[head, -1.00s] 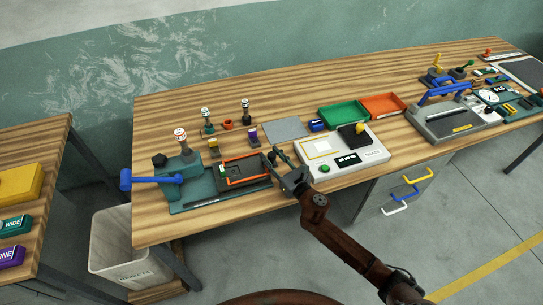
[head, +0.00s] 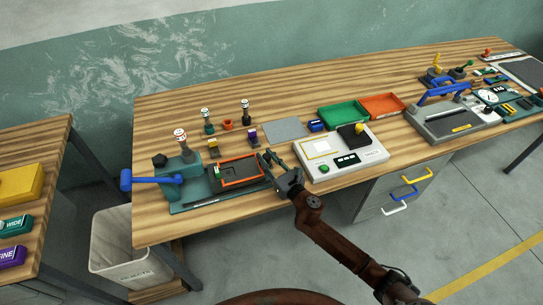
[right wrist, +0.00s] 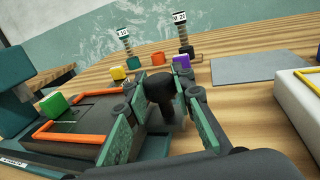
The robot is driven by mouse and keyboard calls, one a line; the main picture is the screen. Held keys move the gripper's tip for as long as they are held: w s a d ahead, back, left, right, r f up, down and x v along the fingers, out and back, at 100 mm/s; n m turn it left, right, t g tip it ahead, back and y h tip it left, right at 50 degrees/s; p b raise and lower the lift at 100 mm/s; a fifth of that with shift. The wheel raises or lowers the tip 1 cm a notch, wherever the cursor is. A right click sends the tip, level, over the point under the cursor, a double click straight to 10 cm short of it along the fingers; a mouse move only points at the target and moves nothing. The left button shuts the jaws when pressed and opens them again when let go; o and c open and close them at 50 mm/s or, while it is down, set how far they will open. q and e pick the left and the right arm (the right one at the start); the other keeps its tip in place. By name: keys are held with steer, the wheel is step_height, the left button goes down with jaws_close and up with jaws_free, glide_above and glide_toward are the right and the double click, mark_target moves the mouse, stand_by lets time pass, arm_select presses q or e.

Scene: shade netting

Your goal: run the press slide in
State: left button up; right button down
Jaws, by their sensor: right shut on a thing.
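The teal press (head: 182,178) stands at the left end of the bench, with a blue lever (head: 145,179) pointing left. Its dark slide (head: 238,170), with an orange outline, lies on the teal base just right of the press body. A green block (right wrist: 54,104) sits on the slide's left part in the right wrist view. My right gripper (head: 269,161) is at the slide's right end. In the right wrist view its green-padded fingers are shut on the slide's black knob (right wrist: 160,88). My left gripper is out of view.
Behind the slide stand small yellow (right wrist: 118,73) and purple (right wrist: 181,61) blocks, an orange ring and stamp-like posts. A white device (head: 345,155) is close on the right, a grey mat (head: 285,130) behind. A bin (head: 115,245) stands below left.

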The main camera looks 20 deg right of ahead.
mark_target(239, 170)
steer(key=a, duration=0.5)
steer(key=a+p, duration=0.1)
steer(key=a, duration=0.4)
steer(key=shift+s+a+p, duration=0.2)
steer(key=shift+a+p, duration=0.1)
steer(key=c, duration=1.7)
jaws_free()
steer(key=shift+a, duration=0.15)
steer(key=shift+o, duration=0.4)
steer(key=v, duration=1.2)
